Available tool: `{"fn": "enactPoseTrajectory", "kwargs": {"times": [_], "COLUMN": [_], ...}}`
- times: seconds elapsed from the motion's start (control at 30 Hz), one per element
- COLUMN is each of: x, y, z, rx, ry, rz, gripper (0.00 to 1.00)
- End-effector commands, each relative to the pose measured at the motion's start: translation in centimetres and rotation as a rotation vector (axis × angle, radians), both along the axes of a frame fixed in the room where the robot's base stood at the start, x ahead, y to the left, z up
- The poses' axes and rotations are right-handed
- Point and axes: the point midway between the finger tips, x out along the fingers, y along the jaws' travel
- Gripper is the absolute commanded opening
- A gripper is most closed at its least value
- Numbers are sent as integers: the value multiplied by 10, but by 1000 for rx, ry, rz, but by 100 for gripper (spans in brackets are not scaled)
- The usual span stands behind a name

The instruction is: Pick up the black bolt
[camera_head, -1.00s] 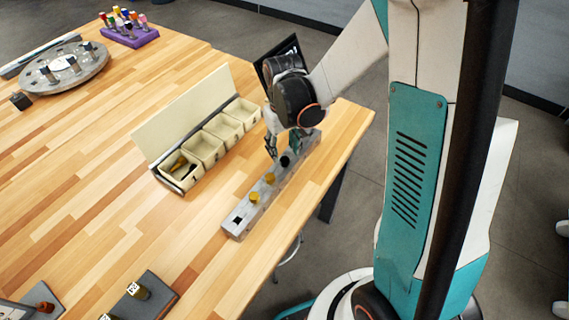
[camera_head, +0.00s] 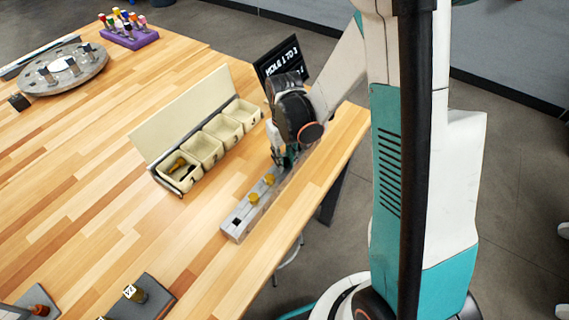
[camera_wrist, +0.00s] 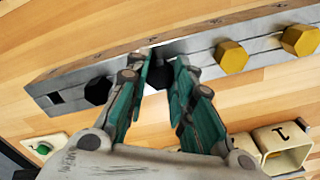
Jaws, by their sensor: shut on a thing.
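The black bolt (camera_wrist: 160,74) stands in a grey metal bar, between my two green fingers in the wrist view. My gripper (camera_wrist: 163,62) is shut on it from both sides. In the head view my gripper (camera_head: 284,158) is down at the bar (camera_head: 238,226) and hides the bolt. A second black bolt (camera_wrist: 97,91) sits in the bar to the left in the wrist view, apart from my fingers. Two yellow bolts (camera_wrist: 231,57) (camera_wrist: 299,40) sit in the bar to the right.
A cream bin (camera_head: 203,150) with several compartments stands beside the bar, with yellow and dark pieces in its nearest one. A black sign (camera_head: 282,65) stands behind my wrist. A round grey plate (camera_head: 62,70) and a purple rack (camera_head: 131,38) are far left. The wooden table's left middle is clear.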

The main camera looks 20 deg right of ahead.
Motion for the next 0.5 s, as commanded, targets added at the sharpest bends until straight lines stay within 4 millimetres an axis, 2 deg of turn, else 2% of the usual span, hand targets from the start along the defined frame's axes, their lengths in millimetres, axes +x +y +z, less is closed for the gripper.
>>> {"fn": "enactPoseTrajectory", "kwargs": {"times": [0.27, 0.5], "x": [0, 0], "y": [0, 0], "z": [2, 23], "rx": [0, 0], "ry": [0, 0], "rz": [0, 0], "gripper": [0, 0]}}
